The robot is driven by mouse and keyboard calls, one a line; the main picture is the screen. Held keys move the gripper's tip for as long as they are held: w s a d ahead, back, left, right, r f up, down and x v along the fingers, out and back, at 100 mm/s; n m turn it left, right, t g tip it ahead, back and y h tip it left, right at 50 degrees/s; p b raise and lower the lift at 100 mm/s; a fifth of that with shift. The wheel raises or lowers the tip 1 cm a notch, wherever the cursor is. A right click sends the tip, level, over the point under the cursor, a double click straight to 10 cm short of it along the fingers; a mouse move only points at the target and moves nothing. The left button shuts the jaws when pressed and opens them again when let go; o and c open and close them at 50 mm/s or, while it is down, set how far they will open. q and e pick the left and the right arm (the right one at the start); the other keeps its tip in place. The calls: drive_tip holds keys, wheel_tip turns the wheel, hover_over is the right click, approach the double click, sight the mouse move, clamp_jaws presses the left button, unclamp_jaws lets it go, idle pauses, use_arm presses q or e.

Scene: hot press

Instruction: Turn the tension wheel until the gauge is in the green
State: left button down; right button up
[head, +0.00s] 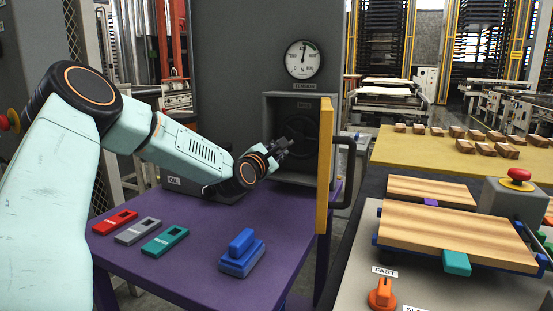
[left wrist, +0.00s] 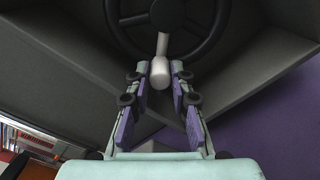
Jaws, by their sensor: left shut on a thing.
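The dark tension wheel (head: 299,128) sits inside an open grey box on the machine front. Its rim and spokes fill the top of the left wrist view (left wrist: 213,38). A pale crank knob (left wrist: 160,73) sticks out from the wheel, between my left fingers. My left gripper (head: 283,145) reaches into the box and is shut on this knob, which it mostly hides in the head view. The round white gauge (head: 304,59) is above the box. Its needle points nearly straight up, and a green band shows at the upper right of the dial. My right gripper is out of view.
The box's yellow-edged door (head: 325,165) stands open on the right, with a dark handle (head: 346,172). A purple table (head: 190,255) below carries red, grey and teal tags and a blue block (head: 241,254). A console with boards (head: 455,233) and an orange knob is at right.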

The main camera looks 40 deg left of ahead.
use_arm(q)
drive_tip(key=shift+d+f+n+b, duration=0.1)
drive_tip(key=shift+f+n+b, duration=0.1)
drive_tip(key=shift+n+b, duration=0.15)
idle(0.3)
drive_tip(key=c, duration=1.2)
unclamp_jaws()
drive_tip(key=shift+o, duration=0.2)
drive_tip(key=shift+r, duration=0.15)
wheel_tip(320, 180, up, 10)
